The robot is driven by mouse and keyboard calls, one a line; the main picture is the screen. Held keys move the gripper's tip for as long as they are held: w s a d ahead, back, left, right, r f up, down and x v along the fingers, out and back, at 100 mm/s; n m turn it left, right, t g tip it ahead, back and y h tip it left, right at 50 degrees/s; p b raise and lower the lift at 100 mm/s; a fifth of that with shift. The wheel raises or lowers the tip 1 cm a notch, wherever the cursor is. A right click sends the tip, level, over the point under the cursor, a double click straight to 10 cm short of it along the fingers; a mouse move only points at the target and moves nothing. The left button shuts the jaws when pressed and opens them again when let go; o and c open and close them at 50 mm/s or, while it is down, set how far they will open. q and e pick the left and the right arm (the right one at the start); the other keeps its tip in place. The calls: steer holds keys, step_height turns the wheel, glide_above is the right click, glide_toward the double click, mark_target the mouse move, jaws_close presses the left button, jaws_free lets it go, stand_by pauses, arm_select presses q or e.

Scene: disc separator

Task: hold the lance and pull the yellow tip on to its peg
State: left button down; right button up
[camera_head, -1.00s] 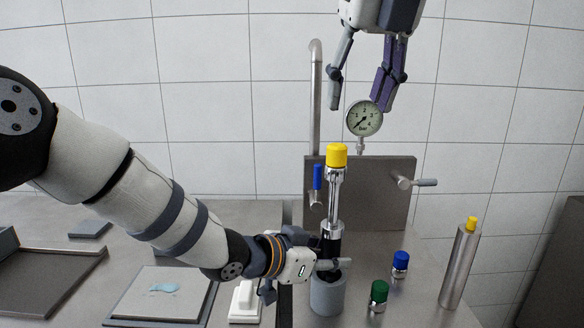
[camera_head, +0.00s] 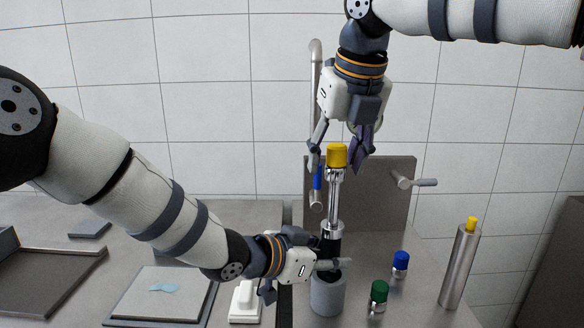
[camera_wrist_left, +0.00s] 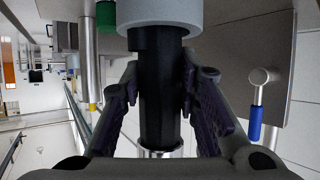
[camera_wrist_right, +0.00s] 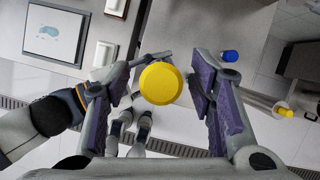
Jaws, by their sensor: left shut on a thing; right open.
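The lance (camera_head: 333,218) stands upright, with a black grip (camera_wrist_left: 160,95), a chrome tube and the yellow tip (camera_head: 337,156) on top. Its foot is in a grey round holder (camera_head: 326,296). My left gripper (camera_head: 322,264) is shut on the black grip just above the holder, a finger on each side in the left wrist view. My right gripper (camera_head: 338,165) points down from above, open, with its fingers on either side of the yellow tip. In the right wrist view the yellow tip (camera_wrist_right: 161,83) lies between the open fingers; I see a gap to the right finger, and cannot tell contact on the left.
A green-capped piece (camera_head: 379,295) and a blue-capped piece (camera_head: 400,264) stand to the right. A tall steel cylinder (camera_head: 459,268) with a small yellow top (camera_head: 472,223) stands further right. A steel panel (camera_head: 385,205) with a valve handle is behind the lance, and a pale board (camera_head: 160,295) lies left.

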steer(key=shift+f, duration=0.2)
jaws_close()
steer(key=shift+r, duration=3.7)
steer(key=d+f+m+h, duration=0.1)
steer(key=d+f+m, duration=0.2)
steer(key=d, duration=0.9)
steer(key=s+d+f+m+h, duration=0.1)
steer(key=d+f+m, duration=0.2)
steer(key=d, duration=1)
steer(key=shift+f, duration=0.75)
